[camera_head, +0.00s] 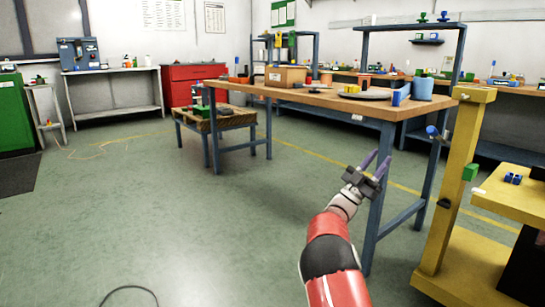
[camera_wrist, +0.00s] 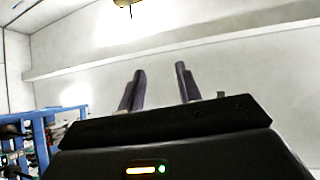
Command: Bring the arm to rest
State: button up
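My red and white arm reaches up from the bottom right of the head view. My gripper (camera_head: 376,164) is raised in front of the blue leg of the wooden-topped workbench (camera_head: 335,101). Its two dark fingers stand apart with nothing between them. In the wrist view the gripper (camera_wrist: 160,88) points up at the pale wall and ceiling, fingers spread and empty.
A yellow stand (camera_head: 461,190) is close on the right, with a yellow shelf (camera_head: 510,197) beside it. A low table (camera_head: 217,126) stands left of the workbench. A red cabinet (camera_head: 193,84) is at the back. The green floor (camera_head: 150,215) at left is mostly clear.

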jog(key=d+r+n+t+y, duration=0.4)
jog(key=r+n+t+y, duration=0.15)
jog(key=y, duration=0.35)
jog(key=s+a+f+n+g+y, duration=0.1)
jog(key=s+a+f+n+y, duration=0.25)
jog(key=s+a+y, duration=0.5)
jog(key=s+a+f+n+g+y, duration=0.25)
jog(key=s+a+n+y, duration=0.3)
jog(key=s+y, duration=0.5)
jog(key=s+a+f+n+g+h, duration=0.15)
jog(key=s+f, duration=0.25)
jog(key=s, duration=0.5)
jog(key=s+a+f+g, duration=0.25)
jog(key=s+f, duration=0.25)
jog(key=s, duration=0.5)
jog(key=s+a+f+n+g, duration=0.15)
jog(key=s+f, duration=0.25)
jog(key=s, duration=0.5)
notch_tip(320, 180, up, 12)
jog(key=p, duration=1.2)
jog(key=shift+w+d+g, duration=0.3)
jog(key=shift+d+g, duration=0.15)
